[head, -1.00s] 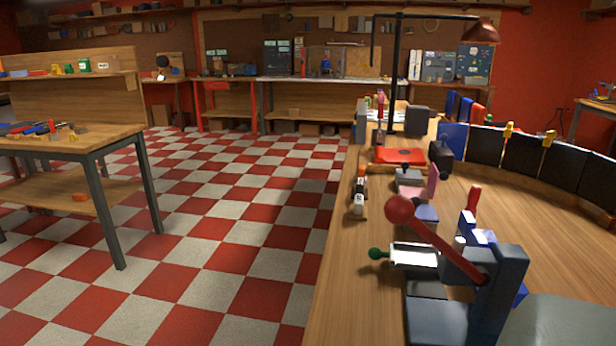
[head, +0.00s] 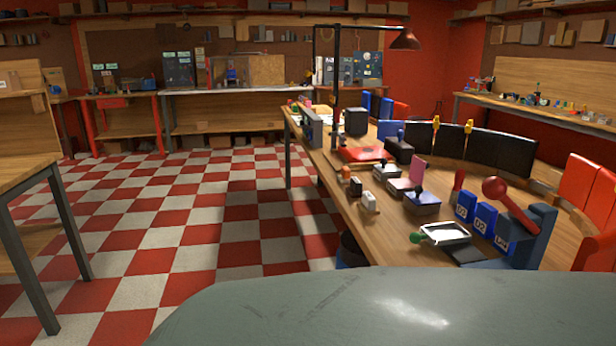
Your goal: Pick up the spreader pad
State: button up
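I cannot pick out a spreader pad for certain among the small items on the curved wooden bench (head: 400,238) at the right. Near its front edge is a dark tray with a pale, shiny top (head: 445,234) and a green knob (head: 415,238). Beside it stand blue blocks with white labels (head: 484,219) and a dark stand with a red ball-ended lever (head: 513,205). Farther back are a small joystick box (head: 422,203), a pink upright plate (head: 417,170) and a flat red case (head: 373,154). My gripper is not in view.
A lamp on a black frame (head: 404,41) rises over the bench. Dark panels (head: 455,144) and red panels (head: 579,181) line its far side. A wooden table (head: 25,170) stands at left. The checkered floor (head: 200,220) between is clear. Another loaded bench (head: 540,110) runs along the right wall.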

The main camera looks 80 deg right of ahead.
aim_at(345, 177)
jog(key=i+l+z, duration=0.1)
jog(key=i+z, duration=0.65)
jog(key=i+j+z, duration=0.1)
jog(key=z, duration=0.3)
jog(key=i+l+z, duration=0.1)
jog(key=i+z, duration=0.7)
jog(key=i+j+z, duration=0.1)
jog(key=z, duration=0.35)
jog(key=i+l+z, duration=0.15)
jog(key=i+z, duration=0.4)
jog(key=z, duration=0.3)
jog(key=i+z, duration=0.4)
jog(key=i+l+z, duration=0.25)
jog(key=i+j, duration=0.05)
jog(key=i, duration=0.05)
